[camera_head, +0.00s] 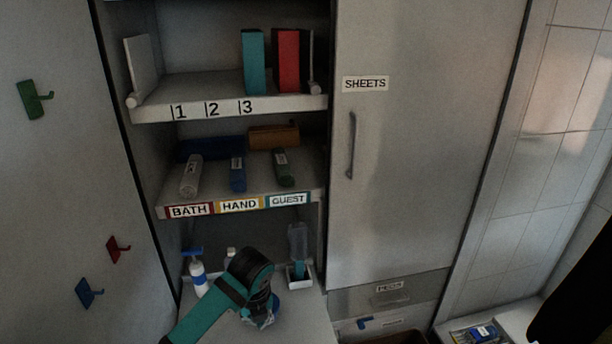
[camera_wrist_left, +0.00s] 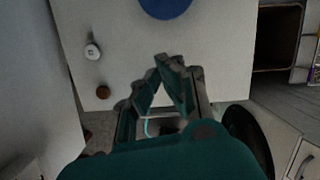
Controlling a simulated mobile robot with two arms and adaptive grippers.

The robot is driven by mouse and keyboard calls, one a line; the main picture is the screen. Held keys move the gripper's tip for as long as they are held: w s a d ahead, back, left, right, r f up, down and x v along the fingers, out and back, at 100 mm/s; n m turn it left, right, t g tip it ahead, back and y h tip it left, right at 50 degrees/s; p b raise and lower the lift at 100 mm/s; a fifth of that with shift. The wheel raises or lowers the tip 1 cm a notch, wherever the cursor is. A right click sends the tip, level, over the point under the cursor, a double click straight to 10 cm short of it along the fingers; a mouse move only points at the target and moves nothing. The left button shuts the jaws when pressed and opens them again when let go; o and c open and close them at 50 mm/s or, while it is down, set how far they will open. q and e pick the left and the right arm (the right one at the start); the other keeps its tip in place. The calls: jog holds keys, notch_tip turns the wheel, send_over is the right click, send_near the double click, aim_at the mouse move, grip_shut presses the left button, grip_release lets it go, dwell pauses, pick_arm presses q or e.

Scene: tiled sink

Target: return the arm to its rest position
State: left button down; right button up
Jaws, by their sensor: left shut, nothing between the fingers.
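My left arm, teal with a black joint, comes in from the bottom left of the head view. My left gripper (camera_head: 262,320) is over the white lower surface in front of the shelves, partly hidden by its own wrist. In the left wrist view my left gripper (camera_wrist_left: 167,62) has its fingertips together and holds nothing. It points at a white surface (camera_wrist_left: 215,50) with a blue round thing (camera_wrist_left: 165,5) beyond the tips. My right gripper is not in view.
Bottles (camera_head: 198,275) and a white holder (camera_head: 300,276) stand close to my left gripper. Shelves (camera_head: 230,108) with books and rolled towels are above. A closed cabinet door (camera_head: 420,140) labelled SHEETS is to the right. Hooks (camera_head: 117,249) stick out at left.

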pick_arm(q)
jog(key=s+d+f+n+h, duration=0.1)
jog(key=s+f+n, duration=0.2)
jog(key=s+n, duration=0.35)
jog(key=s+d+f+n+h, duration=0.1)
jog(key=s+f+n, duration=0.2)
jog(key=s+n, duration=0.4)
jog(key=s+a+r+n+t, duration=0.1)
jog(key=s+a+n, duration=0.3)
jog(key=s+n, duration=0.4)
jog(key=s+a+r+n, duration=0.1)
jog(key=s+a+n, duration=0.2)
jog(key=s+n, duration=0.5)
notch_tip(320, 180, down, 29)
jog(key=g+b, duration=0.1)
jog(key=b, duration=0.4)
jog(key=s+a+f+b, duration=0.1)
jog(key=s+f+b, duration=0.1)
jog(key=s+f, duration=0.7)
jog(key=s+a+f+m+g+y+b, duration=0.1)
jog(key=s+a+f+b, duration=0.1)
jog(key=s+f, duration=0.7)
notch_tip(320, 180, down, 6)
jog(key=shift+r+g+b, duration=0.1)
jog(key=shift+g+b, duration=0.2)
jog(key=shift+b, duration=0.5)
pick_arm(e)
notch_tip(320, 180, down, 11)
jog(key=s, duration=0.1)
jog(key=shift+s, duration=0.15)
